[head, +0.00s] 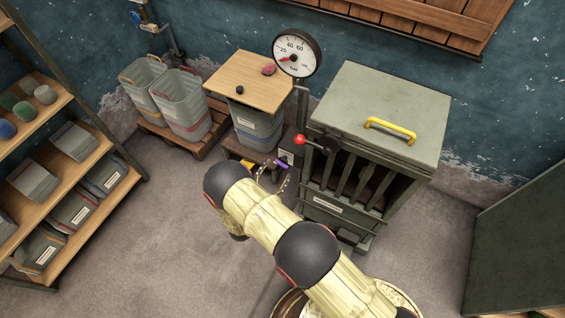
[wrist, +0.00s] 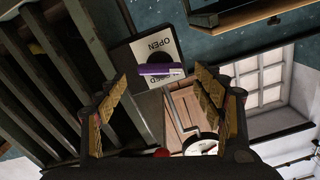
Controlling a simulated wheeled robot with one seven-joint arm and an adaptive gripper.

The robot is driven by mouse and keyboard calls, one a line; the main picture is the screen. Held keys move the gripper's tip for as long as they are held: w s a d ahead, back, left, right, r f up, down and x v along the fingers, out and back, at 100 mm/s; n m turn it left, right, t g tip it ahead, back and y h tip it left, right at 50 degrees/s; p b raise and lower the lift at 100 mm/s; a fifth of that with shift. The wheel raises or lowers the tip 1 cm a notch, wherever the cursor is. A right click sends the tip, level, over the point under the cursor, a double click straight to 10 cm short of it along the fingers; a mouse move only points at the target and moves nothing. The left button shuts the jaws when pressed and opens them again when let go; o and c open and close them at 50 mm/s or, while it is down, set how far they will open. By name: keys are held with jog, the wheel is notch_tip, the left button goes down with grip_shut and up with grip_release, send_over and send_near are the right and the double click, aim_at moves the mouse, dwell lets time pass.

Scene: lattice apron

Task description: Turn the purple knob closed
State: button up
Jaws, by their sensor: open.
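The purple knob (wrist: 160,70) is a bar-shaped handle on a dark plate with a white label (wrist: 155,50) in the wrist view. The label shows "OPEN" upside down and part of a second word that the knob half covers. In the head view the knob (head: 282,164) shows small, just beyond my gripper (head: 270,172). In the wrist view my gripper (wrist: 160,105) is open, with one finger to each side of the knob and a gap on both sides.
A grey-green slatted cabinet (head: 381,108) with a yellow handle (head: 391,130) stands right of my gripper. A red-balled lever (head: 300,139) and a dial gauge (head: 297,53) are close behind. Bins (head: 183,103) and a board-topped tub (head: 249,82) stand left. Floor in front is clear.

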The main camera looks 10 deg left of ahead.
aim_at(280, 165)
jog(key=shift+b+x, duration=0.5)
jog(key=shift+x, duration=2.15)
jog(key=c, duration=0.3)
jog(key=c, duration=0.9)
